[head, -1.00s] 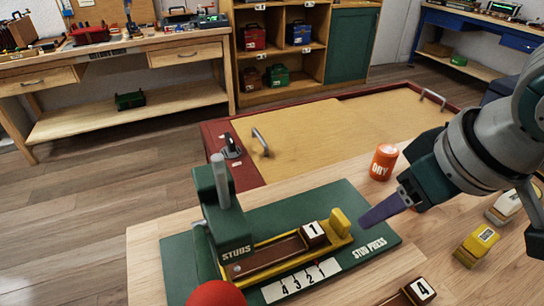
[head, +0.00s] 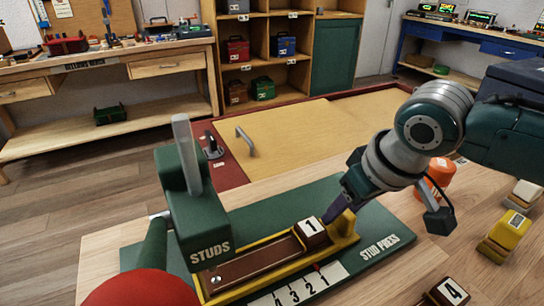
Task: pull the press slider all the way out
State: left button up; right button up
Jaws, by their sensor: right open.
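The green stud press (head: 190,205), marked STUDS, stands on a green base plate (head: 385,228) on the wooden table. Its yellow slider (head: 232,282) lies flat along the plate, with a raised yellow handle (head: 343,224) at its right end. A brown block marked 1 (head: 311,230) sits in the slider beside the handle. My right gripper (head: 336,212) is open, its purple-grey fingers pointing down at the handle. They overlap the handle's far side in view; I cannot tell whether they touch. My left gripper is out of view.
A number strip (head: 297,287) runs along the slider's front. The press lever's red ball (head: 140,290) is at lower left. A block marked 4 (head: 446,292), an orange can (head: 436,178) and a yellow block (head: 506,233) stand to the right. Bare table lies front right.

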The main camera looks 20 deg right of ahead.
jog(key=shift+w+f, duration=0.15)
jog(key=shift+f, duration=0.1)
grip_shut()
dwell(0.3)
dwell(0.9)
